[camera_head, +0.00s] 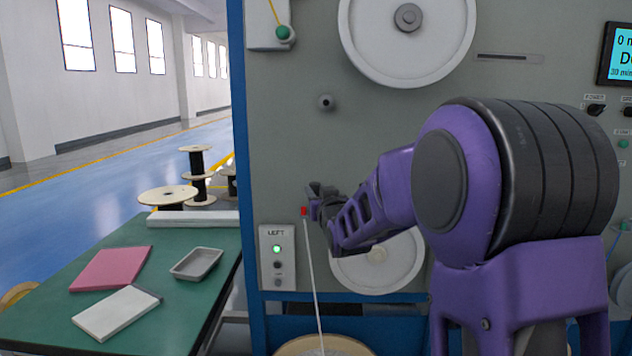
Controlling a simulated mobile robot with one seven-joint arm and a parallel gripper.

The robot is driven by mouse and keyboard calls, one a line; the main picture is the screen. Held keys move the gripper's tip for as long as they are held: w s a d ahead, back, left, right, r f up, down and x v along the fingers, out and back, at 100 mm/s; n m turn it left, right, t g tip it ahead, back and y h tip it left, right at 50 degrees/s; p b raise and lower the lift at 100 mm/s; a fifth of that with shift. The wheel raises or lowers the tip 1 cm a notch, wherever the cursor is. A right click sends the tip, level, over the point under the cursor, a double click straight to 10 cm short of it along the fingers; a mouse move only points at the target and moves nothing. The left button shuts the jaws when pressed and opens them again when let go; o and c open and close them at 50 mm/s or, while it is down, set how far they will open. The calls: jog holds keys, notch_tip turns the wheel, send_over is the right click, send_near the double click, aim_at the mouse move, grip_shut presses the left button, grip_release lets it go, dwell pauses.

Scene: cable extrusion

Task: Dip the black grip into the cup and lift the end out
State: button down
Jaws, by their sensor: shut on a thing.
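My gripper (314,203) is in front of the grey machine panel, above and to the right of the LEFT control box. It is shut, with a small red piece (304,211) at its fingertips. A thin white cable (313,285) runs from this red end down to a round pale reel (322,345) at the bottom edge. Dark parts at the gripper hide the exact hold, and I cannot tell a separate black grip from the fingers. No cup can be made out in this view.
The LEFT control box (277,257) has a lit green lamp. White wheels, an upper one (365,50) and a lower one (405,275), are on the panel. The green table (60,290) at left bears a grey tray (197,263), a pink pad (112,268) and a white pad (115,312).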

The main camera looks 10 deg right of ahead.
jog(key=shift+w+d+r+p, duration=0.25)
jog(key=shift+w+p, duration=0.2)
jog(key=shift+w, duration=0.6)
jog(key=shift+w+d+r+p, duration=0.2)
jog(key=shift+w+p, duration=0.2)
jog(key=shift+w, duration=0.65)
jog(key=shift+w+d+r+p, duration=0.25)
jog(key=shift+w+p, duration=0.2)
jog(key=shift+w, duration=0.6)
jog(key=shift+s, duration=0.15)
